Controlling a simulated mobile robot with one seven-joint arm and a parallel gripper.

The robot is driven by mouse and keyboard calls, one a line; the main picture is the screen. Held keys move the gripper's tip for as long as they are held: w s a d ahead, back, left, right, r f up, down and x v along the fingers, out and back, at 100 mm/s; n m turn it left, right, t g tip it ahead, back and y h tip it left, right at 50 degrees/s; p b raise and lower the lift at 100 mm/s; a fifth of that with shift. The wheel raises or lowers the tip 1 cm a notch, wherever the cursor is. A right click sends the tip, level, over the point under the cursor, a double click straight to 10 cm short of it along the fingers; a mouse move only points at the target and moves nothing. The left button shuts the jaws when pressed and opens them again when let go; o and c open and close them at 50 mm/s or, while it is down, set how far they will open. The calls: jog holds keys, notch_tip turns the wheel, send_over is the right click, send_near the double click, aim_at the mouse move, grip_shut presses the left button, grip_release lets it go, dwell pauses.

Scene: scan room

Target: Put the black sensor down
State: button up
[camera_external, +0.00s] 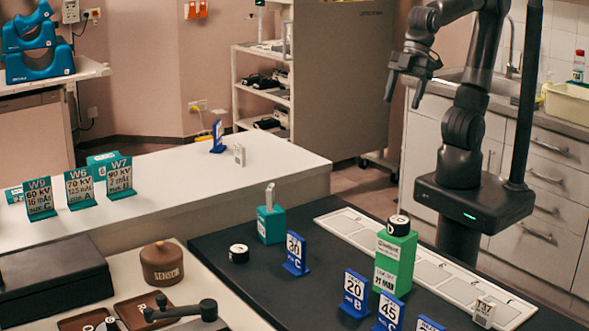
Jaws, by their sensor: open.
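My gripper (404,90) is open and empty, raised at the upper right, above and well apart from the table things. A short black cylinder (239,254) sits upright on the dark tabletop (262,291), left of the teal box. Another black cylinder with a light, lettered top (398,227) stands on the green and white box (394,262). A third small dark piece (109,324) is cut off at the bottom edge. I cannot tell which one is the black sensor. A brown jar (162,265) marked SENSOR stands at the lower left.
Blue number cards (296,254) and a teal box (271,225) stand on the dark tabletop. A white segmented strip (345,225) runs along its far edge. Green cards (119,178) stand on the white table (180,180), which has free room. Brown trays (143,310) lie lower left.

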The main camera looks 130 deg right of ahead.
jog(key=s+d+f+m, duration=0.2)
jog(key=s+d+f, duration=0.2)
jog(key=s, duration=0.5)
jog(key=shift+s+d+t+h, duration=0.3)
jog(key=shift+s+t, duration=0.05)
jog(key=shift+t, duration=0.05)
dwell(0.6)
